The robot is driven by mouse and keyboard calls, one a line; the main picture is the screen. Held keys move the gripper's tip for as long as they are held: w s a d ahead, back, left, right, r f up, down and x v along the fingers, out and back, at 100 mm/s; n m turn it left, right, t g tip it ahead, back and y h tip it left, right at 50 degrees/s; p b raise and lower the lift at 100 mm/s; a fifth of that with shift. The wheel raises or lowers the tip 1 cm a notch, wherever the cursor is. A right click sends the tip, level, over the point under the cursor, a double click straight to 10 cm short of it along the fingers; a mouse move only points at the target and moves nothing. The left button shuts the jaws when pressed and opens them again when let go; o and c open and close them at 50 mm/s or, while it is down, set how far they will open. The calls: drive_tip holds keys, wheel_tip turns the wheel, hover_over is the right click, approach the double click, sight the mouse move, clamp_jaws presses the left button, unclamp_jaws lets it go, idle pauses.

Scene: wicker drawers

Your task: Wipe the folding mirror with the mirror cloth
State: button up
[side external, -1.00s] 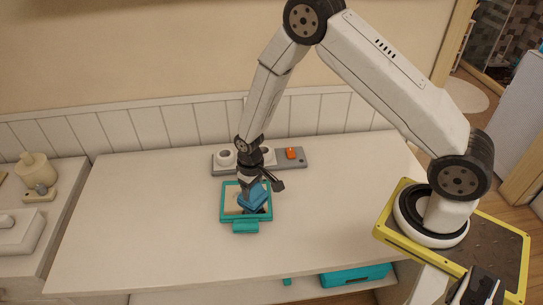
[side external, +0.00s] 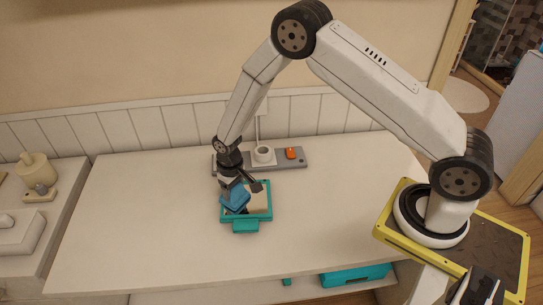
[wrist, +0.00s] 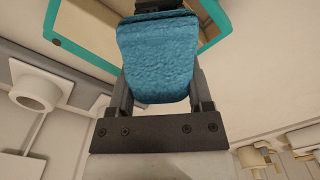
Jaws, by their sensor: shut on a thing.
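The folding mirror (side external: 258,206) lies on the white table with its teal frame around a reflective pane and a teal tab on its front edge. It also shows at the top of the wrist view (wrist: 86,58). My gripper (side external: 233,188) is shut on the blue mirror cloth (side external: 236,201), which is over the left part of the mirror. In the wrist view the cloth (wrist: 158,58) is a textured blue pad between the fingers. I cannot tell whether the cloth touches the glass. The cloth and gripper hide the mirror's left side.
A grey strip (side external: 285,163) with a white round socket (side external: 263,155) and an orange switch (side external: 291,153) lies behind the mirror. The table (side external: 130,220) is clear left and right. A side cabinet with a beige dispenser (side external: 34,168) stands at the left.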

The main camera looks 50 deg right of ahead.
drive_tip(key=shift+w+a, duration=0.35)
drive_tip(key=shift+r, duration=4.15)
drive_tip(key=shift+d, duration=0.1)
